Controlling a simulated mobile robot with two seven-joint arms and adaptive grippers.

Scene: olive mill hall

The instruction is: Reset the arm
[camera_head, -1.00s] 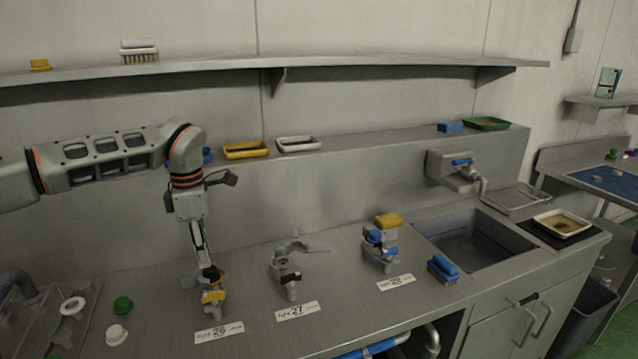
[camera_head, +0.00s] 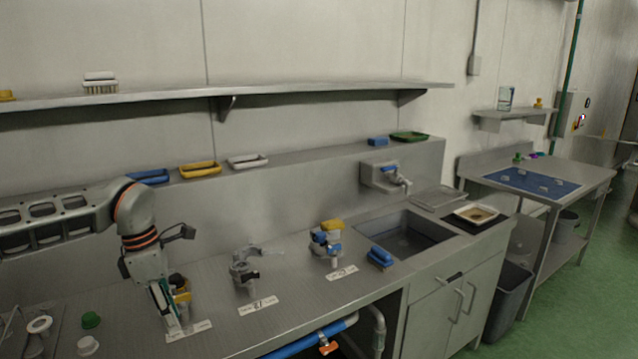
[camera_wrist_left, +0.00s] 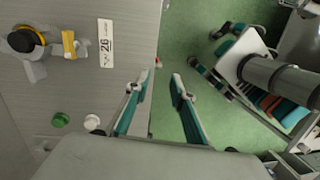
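My left gripper (camera_head: 167,312) hangs over the front of the steel bench (camera_head: 215,285), its arm coming in from the left. In the left wrist view my left gripper (camera_wrist_left: 160,76) has its two teal-sided fingers apart, with nothing between them. The valve at label 26, with a black and yellow top and a yellow handle (camera_wrist_left: 69,44), stands apart from the fingers, to their left in that view. In the head view this valve (camera_head: 183,293) is partly hidden behind the gripper. My right gripper shows in neither view.
Valve 27 (camera_head: 244,272) and a blue and yellow valve (camera_head: 328,242) stand to the right, before a sink (camera_head: 405,235). Green (camera_head: 90,320) and white (camera_head: 88,345) caps lie left. A shelf (camera_head: 320,92) runs above.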

